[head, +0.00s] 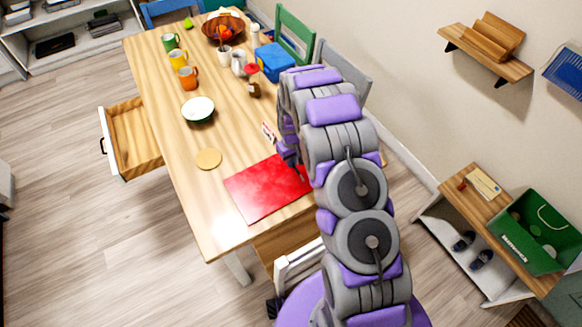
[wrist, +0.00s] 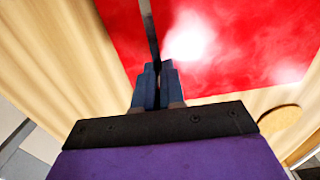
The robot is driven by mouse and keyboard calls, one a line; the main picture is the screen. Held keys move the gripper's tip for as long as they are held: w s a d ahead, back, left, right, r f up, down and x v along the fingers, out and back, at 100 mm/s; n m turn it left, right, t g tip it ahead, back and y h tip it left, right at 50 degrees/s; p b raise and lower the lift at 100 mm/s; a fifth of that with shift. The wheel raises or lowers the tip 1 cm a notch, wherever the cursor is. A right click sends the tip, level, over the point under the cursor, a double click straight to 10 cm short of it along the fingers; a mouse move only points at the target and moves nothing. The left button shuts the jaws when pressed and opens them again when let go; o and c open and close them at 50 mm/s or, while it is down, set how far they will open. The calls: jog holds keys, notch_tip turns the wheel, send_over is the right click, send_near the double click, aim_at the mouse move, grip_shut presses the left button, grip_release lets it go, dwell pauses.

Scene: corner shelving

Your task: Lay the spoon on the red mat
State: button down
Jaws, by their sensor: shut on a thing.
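The red mat (head: 258,192) lies flat near the front end of the wooden table; its glossy red surface also fills the top of the wrist view (wrist: 235,60). My gripper (wrist: 157,68) is shut on a thin dark strip, the spoon (wrist: 150,28), which sticks out beyond the fingertips over the mat. Only this narrow part of the spoon shows; its bowl is not clear. In the head view my arm covers the mat's right side, and the spoon cannot be made out. Whether the spoon touches the mat cannot be told.
A round wooden coaster (head: 208,158) lies left of the mat, with a white bowl (head: 198,109) behind it. Mugs, a blue box (head: 273,61) and a fruit basket (head: 223,26) stand farther back. An open drawer (head: 133,138) juts out at the table's left.

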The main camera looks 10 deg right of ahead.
aim_at(293, 171)
jog(key=shift+d+f, duration=0.1)
jog(key=shift+d, duration=0.6)
jog(key=shift+s+d+f, duration=0.1)
jog(key=shift+d+f, duration=0.15)
jog(key=f, duration=0.1)
jog(key=a+f+b, duration=0.1)
jog(key=f, duration=0.1)
jog(key=shift+a, duration=0.6)
jog(key=c, duration=1.2)
grip_release()
jog(key=shift+d, duration=0.9)
jog(key=shift+a, duration=0.55)
jog(key=shift+a+r, duration=0.25)
jog(key=shift+r, duration=0.2)
notch_tip(293, 171, up, 11)
jog(key=shift+d+r+p, duration=0.15)
jog(key=shift+p, duration=1)
jog(key=s+r+m, duration=0.2)
jog(key=s+r, duration=1.5)
jog(key=r, duration=0.2)
jog(key=shift+m+g, duration=0.8)
jog(key=shift+g, duration=0.1)
jog(key=s+r, duration=0.2)
jog(key=s, duration=0.6)
jog(key=s+r, duration=0.3)
jog(key=s, duration=0.5)
jog(key=s+r, duration=0.2)
jog(key=s, duration=0.7)
jog(key=shift+d+r, duration=0.15)
jog(key=shift+d, duration=0.05)
